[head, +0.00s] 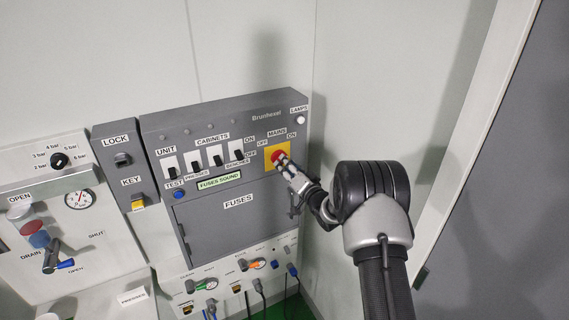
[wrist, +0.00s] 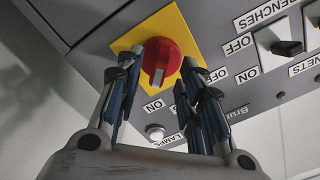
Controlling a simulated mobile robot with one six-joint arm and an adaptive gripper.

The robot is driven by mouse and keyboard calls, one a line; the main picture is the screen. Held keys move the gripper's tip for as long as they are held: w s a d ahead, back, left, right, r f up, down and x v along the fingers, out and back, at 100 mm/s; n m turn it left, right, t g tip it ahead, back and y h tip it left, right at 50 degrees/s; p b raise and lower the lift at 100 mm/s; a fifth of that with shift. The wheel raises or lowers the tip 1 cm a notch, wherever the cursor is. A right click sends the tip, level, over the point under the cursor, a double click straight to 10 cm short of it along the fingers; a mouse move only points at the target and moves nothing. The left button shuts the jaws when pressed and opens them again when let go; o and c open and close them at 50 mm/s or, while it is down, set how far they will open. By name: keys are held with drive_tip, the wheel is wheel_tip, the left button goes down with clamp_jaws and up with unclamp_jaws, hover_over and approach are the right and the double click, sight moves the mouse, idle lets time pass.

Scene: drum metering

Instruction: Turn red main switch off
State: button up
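The red main switch (head: 278,155) is a round rotary knob on a yellow plate at the right end of the grey panel. In the wrist view the knob (wrist: 162,58) shows a raised grip with a white mark at its lower end, pointing towards the ON label (wrist: 153,106). The OFF label (wrist: 218,75) is to the right of it. My gripper (head: 284,163) is at the switch. In the wrist view my gripper (wrist: 158,66) is open, one finger on each side of the knob; I cannot tell whether they touch it.
Several cabinet switches (head: 215,155) sit left of the main switch. A white lamp (head: 300,119) is close above it and the FUSES door (head: 235,222) below. A wall stands close to the right of the panel.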

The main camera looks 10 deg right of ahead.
drive_tip(key=shift+x, duration=1.05)
drive_tip(key=shift+c, duration=0.4)
clamp_jaws()
